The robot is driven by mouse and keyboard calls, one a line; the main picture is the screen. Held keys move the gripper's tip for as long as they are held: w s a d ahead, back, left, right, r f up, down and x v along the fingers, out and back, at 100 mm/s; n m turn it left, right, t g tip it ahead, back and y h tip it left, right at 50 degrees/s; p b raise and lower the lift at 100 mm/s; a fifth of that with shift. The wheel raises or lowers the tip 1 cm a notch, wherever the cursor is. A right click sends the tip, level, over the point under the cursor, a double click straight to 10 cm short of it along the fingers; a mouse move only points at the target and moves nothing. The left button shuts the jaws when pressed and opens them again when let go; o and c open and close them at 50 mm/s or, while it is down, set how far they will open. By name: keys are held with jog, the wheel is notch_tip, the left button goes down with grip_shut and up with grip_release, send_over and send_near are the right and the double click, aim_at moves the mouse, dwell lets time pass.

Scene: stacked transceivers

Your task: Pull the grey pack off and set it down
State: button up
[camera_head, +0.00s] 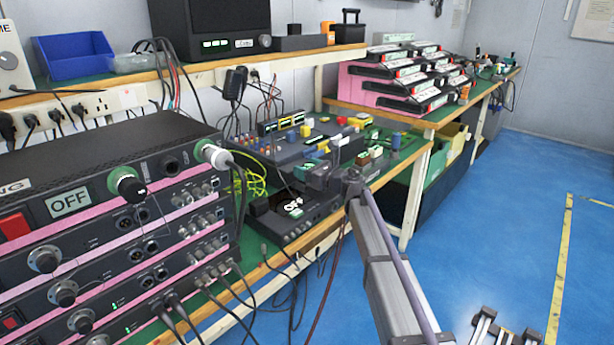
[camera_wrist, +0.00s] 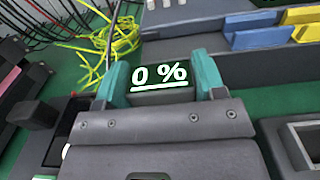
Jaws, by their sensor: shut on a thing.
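The pack (camera_wrist: 160,95) is a dark grey block with a white "0 %" marking on its face. In the wrist view it sits between the two teal fingers of my gripper (camera_wrist: 160,80), which is shut on it. In the head view my gripper (camera_head: 316,179) is over the bench, just above a black low unit (camera_head: 310,218) bearing small white markings. I cannot tell in the head view where the pack ends and the gripper begins, or whether the pack is clear of what is under it.
A board with coloured modules (camera_head: 300,140) stands behind my gripper. Stacked black units (camera_head: 110,215) stand at the left. Yellow-green cable (camera_wrist: 110,40) lies near the fingers. A grey box with an opening (camera_wrist: 300,145) is at the right of the wrist view. Cables hang off the bench's front edge.

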jog(key=shift+r+p, duration=0.95)
jog(key=shift+r, duration=0.15)
notch_tip(320, 180, up, 4)
jog(key=p, duration=0.4)
jog(key=shift+a, duration=0.1)
